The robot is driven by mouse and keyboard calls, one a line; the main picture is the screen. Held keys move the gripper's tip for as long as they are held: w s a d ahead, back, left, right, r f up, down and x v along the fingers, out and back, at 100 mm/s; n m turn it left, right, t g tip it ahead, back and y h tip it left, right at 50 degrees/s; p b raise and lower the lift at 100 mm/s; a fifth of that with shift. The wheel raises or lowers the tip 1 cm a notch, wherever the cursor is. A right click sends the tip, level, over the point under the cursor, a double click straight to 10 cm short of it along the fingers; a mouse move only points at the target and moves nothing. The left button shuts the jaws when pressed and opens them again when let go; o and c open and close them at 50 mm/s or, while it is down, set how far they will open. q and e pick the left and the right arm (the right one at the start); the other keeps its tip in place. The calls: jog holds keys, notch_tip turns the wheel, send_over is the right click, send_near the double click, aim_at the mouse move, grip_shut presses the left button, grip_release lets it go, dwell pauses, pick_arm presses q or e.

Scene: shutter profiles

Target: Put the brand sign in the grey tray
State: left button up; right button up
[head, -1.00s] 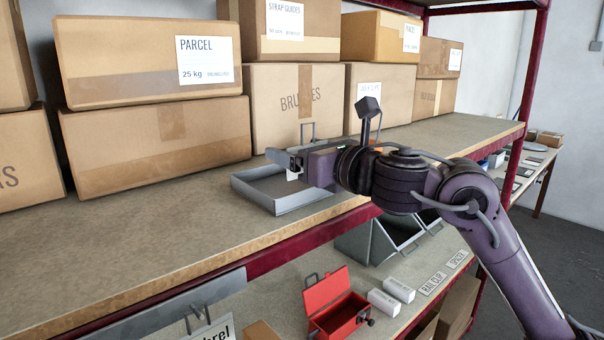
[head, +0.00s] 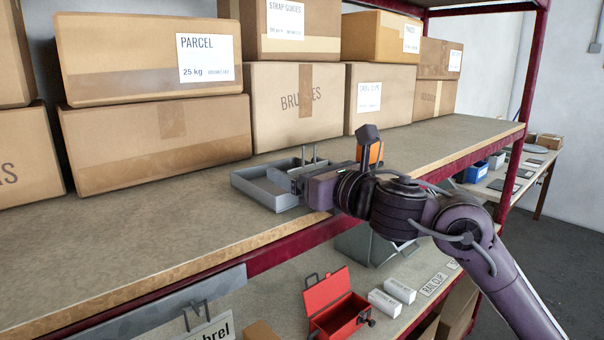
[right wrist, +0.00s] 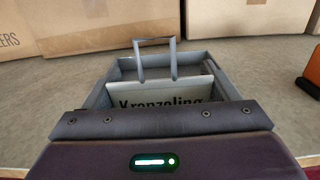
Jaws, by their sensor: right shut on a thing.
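The brand sign (right wrist: 160,93), a pale plate lettered "Kranzeling" with a grey wire hanger, is upright in my right gripper (head: 290,179). In the right wrist view the jaw (right wrist: 165,122) hides its lower part. The grey tray (head: 258,194) is shallow and open, on the upper shelf in front of the boxes; it also shows in the right wrist view (right wrist: 98,97). The sign stands within the tray's outline; I cannot tell whether it touches the floor. In the head view mostly its hanger (head: 303,155) shows. My left gripper is not in view.
Cardboard boxes (head: 155,145) line the back of the shelf. An orange object (head: 371,152) is right of the tray. The shelf left of the tray is clear. Below are a red toolbox (head: 338,312), white boxes (head: 398,290) and another hanging sign (head: 212,330).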

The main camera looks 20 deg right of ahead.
jog(key=shift+a+f, duration=0.2)
jog(key=shift+f, duration=0.6)
jog(key=o, duration=0.9)
jog(key=shift+f, duration=0.1)
jog(key=shift+r, duration=0.3)
jog(key=shift+r+p, duration=0.45)
jog(key=shift+p, duration=0.15)
jog(key=b+v, duration=0.5)
jog(key=v, duration=0.7)
jog(key=shift+d+r+b, duration=0.2)
jog(key=shift+r+b, duration=0.15)
jog(key=shift+b, duration=0.05)
